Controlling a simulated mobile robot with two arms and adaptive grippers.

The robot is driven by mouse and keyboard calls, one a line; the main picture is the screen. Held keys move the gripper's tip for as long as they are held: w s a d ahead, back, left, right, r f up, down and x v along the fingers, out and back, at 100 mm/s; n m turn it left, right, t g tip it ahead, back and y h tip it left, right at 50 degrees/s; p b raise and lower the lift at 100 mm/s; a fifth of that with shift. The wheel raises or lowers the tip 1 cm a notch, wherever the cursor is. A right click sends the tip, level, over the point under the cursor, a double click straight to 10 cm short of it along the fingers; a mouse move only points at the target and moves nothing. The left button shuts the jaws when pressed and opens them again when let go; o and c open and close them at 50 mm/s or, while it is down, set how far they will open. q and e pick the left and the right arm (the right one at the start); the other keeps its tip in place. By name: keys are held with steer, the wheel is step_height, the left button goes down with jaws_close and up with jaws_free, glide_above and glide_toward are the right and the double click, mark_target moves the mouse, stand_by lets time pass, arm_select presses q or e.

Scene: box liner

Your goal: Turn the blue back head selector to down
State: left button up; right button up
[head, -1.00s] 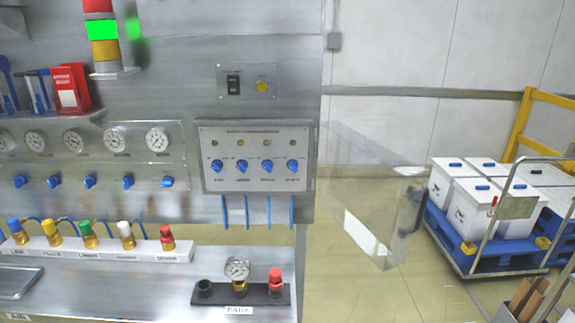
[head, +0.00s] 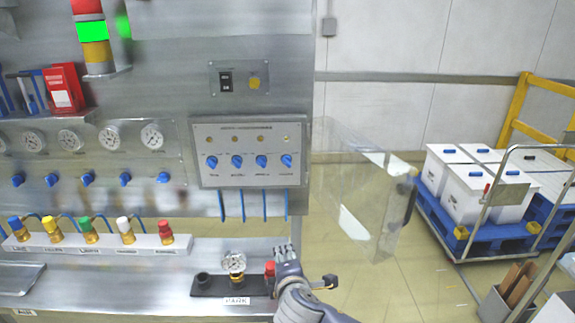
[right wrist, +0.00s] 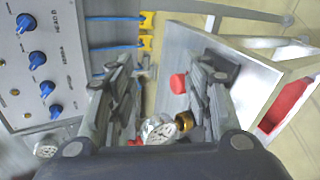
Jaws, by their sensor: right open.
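A grey control panel (head: 228,131) on the steel wall carries a row of blue selector knobs. The rightmost knob (head: 286,161) is tilted, and its label is too small to read. In the right wrist view the panel appears turned on its side at the left, and the top knob (right wrist: 25,22) has a label that seems to read HEAD B. My right gripper (head: 283,256) is below the panel, over the bench's right end, apart from the knobs. Its two fingers (right wrist: 165,95) are spread and empty in the right wrist view. My left gripper is out of view.
A pressure gauge (head: 234,262) and a red-capped fitting (head: 270,268) stand on a black base close to my right gripper. Blue tubes (head: 264,205) hang under the panel. A clear door (head: 360,190) stands out at the right. A cart holds white boxes (head: 467,193).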

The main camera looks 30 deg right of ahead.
mark_target(287, 164)
steer(key=w+d+r+n+t+h, duration=0.2)
steer(key=w+d+r+n, duration=0.1)
steer(key=w+r, duration=0.3)
steer(key=w+d+r+n+t+h, duration=0.2)
steer(key=w+d+r+n, duration=0.15)
steer(key=r, duration=0.55)
steer(key=p+x, duration=0.2)
steer(key=x, duration=0.6)
steer(key=shift+w+d+r+p, duration=0.1)
steer(key=shift+w+d+p, duration=0.1)
steer(key=shift+d+p, duration=0.15)
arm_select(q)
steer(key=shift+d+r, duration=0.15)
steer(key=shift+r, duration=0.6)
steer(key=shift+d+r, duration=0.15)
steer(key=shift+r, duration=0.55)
arm_select(e)
steer(key=shift+w+d+t+y, duration=0.3)
steer(key=shift+w+d, duration=0.1)
steer(key=shift+w, duration=0.4)
steer(key=shift+c, duration=0.5)
steer(key=c, duration=1)
